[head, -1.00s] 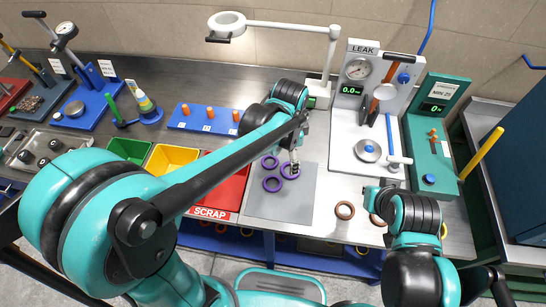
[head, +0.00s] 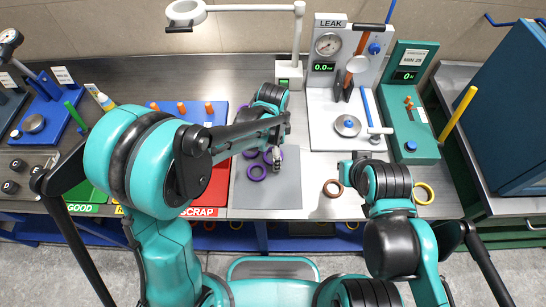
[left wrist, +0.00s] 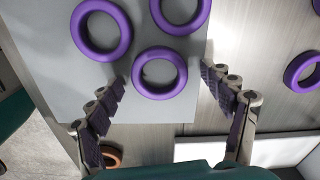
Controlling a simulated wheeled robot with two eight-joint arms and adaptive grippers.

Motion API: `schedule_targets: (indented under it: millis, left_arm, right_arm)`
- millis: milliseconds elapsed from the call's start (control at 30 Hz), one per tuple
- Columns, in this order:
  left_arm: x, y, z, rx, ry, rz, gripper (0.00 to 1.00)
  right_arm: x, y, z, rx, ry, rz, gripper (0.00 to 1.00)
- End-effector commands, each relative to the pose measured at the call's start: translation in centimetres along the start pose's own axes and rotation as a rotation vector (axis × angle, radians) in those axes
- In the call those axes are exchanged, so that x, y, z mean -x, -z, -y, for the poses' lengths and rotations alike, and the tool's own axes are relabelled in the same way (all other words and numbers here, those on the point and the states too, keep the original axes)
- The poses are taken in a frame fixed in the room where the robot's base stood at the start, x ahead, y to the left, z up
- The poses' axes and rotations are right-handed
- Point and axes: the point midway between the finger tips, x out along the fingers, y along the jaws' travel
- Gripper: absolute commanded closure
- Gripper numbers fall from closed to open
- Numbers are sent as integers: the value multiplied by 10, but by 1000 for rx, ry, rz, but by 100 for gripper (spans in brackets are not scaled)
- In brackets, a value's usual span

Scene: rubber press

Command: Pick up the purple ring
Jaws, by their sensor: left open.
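Several purple rings lie flat. Three are grouped on the grey mat (head: 285,193); the front one (head: 248,174) is left of my left gripper (head: 276,166) in the head view. In the left wrist view, my left gripper (left wrist: 165,84) is open, its fingers either side of one purple ring (left wrist: 160,94). Two more rings, at upper left (left wrist: 78,40) and top (left wrist: 158,20), are close by. Another purple ring (left wrist: 290,76) lies apart at the right. My right gripper (head: 346,170) is near a brown ring, its fingers not clearly seen.
The brown ring (head: 325,190) and a yellow ring (head: 431,194) lie to the right. The leak tester (head: 321,100) and a green gauge stand (head: 413,140) stand behind. The red scrap bin (head: 218,190) is left of the mat. A lamp (head: 186,12) overhangs the back.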

Motion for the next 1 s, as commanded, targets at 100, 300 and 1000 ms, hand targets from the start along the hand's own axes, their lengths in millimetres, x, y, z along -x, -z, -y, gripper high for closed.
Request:
schedule_targets:
  millis: [100,300,1000]
  left_arm:
    - [1,0,0,0,0,0,19]
    - [1,0,0,1,0,0,66]
    - [44,0,0,1,0,0,66]
  right_arm:
    - [1,1,0,0,0,0,100]
    - [1,1,0,0,0,0,100]
    - [14,10,0,0,0,0,100]
